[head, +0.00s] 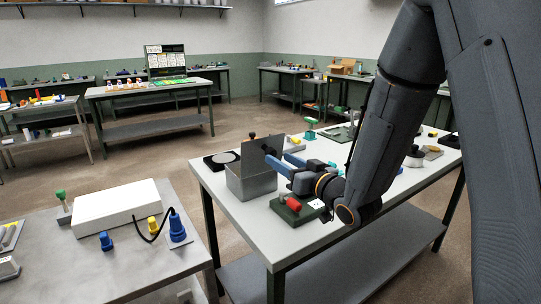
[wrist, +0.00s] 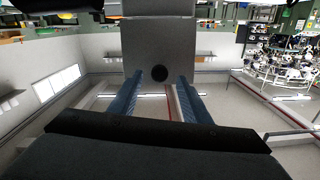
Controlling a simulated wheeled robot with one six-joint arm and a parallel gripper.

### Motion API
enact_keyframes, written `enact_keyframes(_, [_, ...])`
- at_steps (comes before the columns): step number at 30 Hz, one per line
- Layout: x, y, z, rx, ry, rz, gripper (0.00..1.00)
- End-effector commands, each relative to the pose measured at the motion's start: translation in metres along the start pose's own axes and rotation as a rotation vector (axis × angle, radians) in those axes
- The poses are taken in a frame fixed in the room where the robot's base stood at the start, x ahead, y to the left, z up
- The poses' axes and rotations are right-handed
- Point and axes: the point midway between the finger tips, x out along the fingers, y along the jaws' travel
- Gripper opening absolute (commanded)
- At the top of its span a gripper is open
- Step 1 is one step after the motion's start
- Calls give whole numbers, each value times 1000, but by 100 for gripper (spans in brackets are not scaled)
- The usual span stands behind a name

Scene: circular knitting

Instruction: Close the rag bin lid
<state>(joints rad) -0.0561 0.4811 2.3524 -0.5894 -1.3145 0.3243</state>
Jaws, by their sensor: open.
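The rag bin is a grey box (head: 252,187) near the left end of the light worktable. Its grey lid (head: 259,156) stands raised, nearly upright, above the box. My gripper (head: 279,161) is at the lid's right side, with blue fingers pointing at it. In the wrist view the lid is a grey panel (wrist: 159,36) with a dark round spot (wrist: 159,73) near its edge. My open gripper (wrist: 160,80) has one finger on each side of that spot. I cannot tell whether the fingertips touch the lid.
A green block with a red cylinder (head: 294,205) sits below my gripper on the worktable (head: 228,217). A dark pad with a pale disc (head: 222,158) lies left of the bin. A second table with a white box (head: 116,205) stands at front left.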

Motion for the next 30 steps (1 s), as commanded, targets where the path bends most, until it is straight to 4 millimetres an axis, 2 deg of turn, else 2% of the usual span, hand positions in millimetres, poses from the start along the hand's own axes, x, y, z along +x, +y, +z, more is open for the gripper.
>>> enact_keyframes(6, [35, -1, -1, -1, -2, 0, 43])
enact_keyframes(12, [56, 0, 0, -1, -2, 1, 43])
enact_keyframes(23, [62, 0, 0, -1, -2, 3, 43])
enact_keyframes(30, [62, 0, 0, -1, -2, 3, 5])
